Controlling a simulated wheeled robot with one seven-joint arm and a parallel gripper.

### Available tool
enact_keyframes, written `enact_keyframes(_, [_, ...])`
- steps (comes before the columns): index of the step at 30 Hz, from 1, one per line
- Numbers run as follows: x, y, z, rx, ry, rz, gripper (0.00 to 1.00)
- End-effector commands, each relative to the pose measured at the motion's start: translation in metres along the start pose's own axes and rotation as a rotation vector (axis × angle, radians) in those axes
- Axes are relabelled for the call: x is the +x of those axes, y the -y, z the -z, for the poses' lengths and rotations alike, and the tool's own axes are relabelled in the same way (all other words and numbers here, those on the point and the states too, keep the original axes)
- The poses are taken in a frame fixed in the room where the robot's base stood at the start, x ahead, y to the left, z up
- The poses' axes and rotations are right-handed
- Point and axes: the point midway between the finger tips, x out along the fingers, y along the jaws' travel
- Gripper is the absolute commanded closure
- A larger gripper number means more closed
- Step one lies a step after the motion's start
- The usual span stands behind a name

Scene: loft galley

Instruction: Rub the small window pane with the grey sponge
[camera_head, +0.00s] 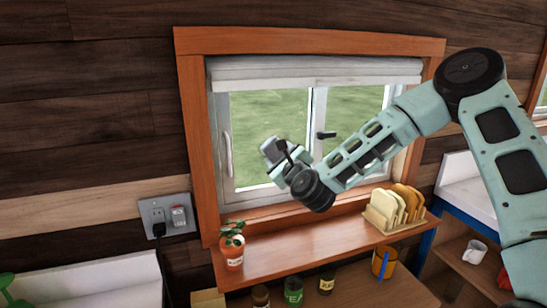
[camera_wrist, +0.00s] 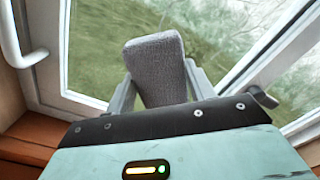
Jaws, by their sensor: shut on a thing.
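The window has two panes in a white frame inside an orange-brown wooden surround. In the head view my gripper (camera_head: 278,158) is in front of the left pane (camera_head: 258,112), near its lower right part. In the wrist view my gripper (camera_wrist: 155,92) is shut on the grey sponge (camera_wrist: 157,70), one finger on each side of it. The sponge points toward the glass (camera_wrist: 92,50); I cannot tell whether it touches. In the head view the sponge (camera_head: 270,147) is small and partly hidden by the gripper. The right pane (camera_head: 355,105) is partly behind my arm.
A wooden shelf (camera_head: 310,249) runs below the window, with a potted plant (camera_head: 232,250) at left and a toast rack (camera_head: 393,218) at right. Jars stand beneath it. A white handle (camera_head: 227,155) is on the window's left edge; a dark latch (camera_head: 326,135) is near the middle.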

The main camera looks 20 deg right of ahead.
Motion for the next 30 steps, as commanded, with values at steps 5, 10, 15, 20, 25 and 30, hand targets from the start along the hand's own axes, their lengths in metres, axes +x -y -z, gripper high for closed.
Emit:
enact_keyframes(5, [0.001,0.012,0.011,-0.001,-0.001,0.002,0.64])
enact_keyframes(10, [0.002,0.016,0.013,-0.001,0.0,0.001,0.64])
enact_keyframes(15, [0.001,0.024,0.02,-0.001,-0.003,0.005,0.64])
enact_keyframes(20, [0.0,0.034,0.029,0.0,-0.002,0.003,0.64])
enact_keyframes(25, [0.0,0.042,0.035,-0.001,0.0,0.002,0.64])
enact_keyframes(30, [0.003,0.041,0.035,0.0,0.001,0.0,0.64])
